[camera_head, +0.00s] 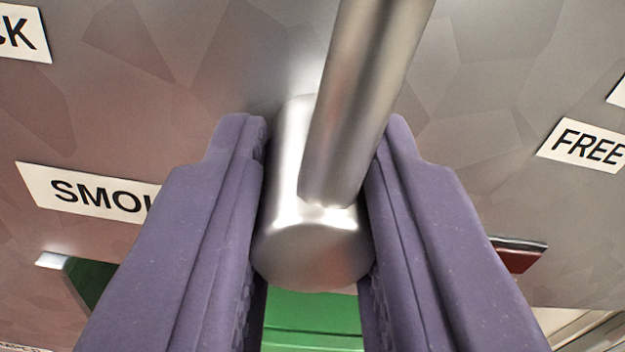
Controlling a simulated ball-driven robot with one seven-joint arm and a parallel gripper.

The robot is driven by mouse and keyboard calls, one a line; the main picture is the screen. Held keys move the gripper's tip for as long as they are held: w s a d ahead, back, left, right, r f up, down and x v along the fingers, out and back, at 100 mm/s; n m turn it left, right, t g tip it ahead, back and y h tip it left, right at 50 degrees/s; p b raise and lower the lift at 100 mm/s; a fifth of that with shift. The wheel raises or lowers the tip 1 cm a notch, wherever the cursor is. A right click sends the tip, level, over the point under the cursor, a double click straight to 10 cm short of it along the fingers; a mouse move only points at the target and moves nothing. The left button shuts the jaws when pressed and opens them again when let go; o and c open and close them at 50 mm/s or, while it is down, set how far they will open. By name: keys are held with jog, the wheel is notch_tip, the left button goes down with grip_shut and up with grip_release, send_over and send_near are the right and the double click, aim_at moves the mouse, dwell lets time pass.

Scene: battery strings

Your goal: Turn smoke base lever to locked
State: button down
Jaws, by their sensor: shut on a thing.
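The smoke base lever is a shiny metal rod (365,95) joined to a thick round metal hub (312,250). The rod rises from the hub to the top edge, leaning a little right. My gripper (318,165) has two purple fingers, one on each side of the hub, and is shut on it. A white label reading "SMO..." (85,190) is partly hidden by the left finger. A white label reading "FREE" (588,144) is on the panel at the right. A label ending in "K" (25,32) is cut off at the upper left.
The grey panel (480,70) with a faceted pattern fills the background. A green part (310,315) shows between the fingers at the bottom. A dark red part (520,256) sits at the lower right, beside the right finger.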

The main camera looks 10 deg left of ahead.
jog(key=n+b, duration=0.3)
jog(key=n, duration=0.1)
jog(key=shift+f+n+b, duration=0.15)
jog(key=shift+n+b, duration=0.15)
jog(key=shift+b, duration=0.1)
jog(key=n+b, duration=0.2)
jog(key=n, duration=0.2)
jog(key=shift+b, duration=0.3)
jog(key=shift+r, duration=0.2)
jog(key=c, duration=0.9)
grip_release()
jog(key=p+v, duration=0.2)
jog(key=v, duration=0.5)
jog(key=shift+s+d, duration=0.15)
jog(key=shift+s, duration=0.25)
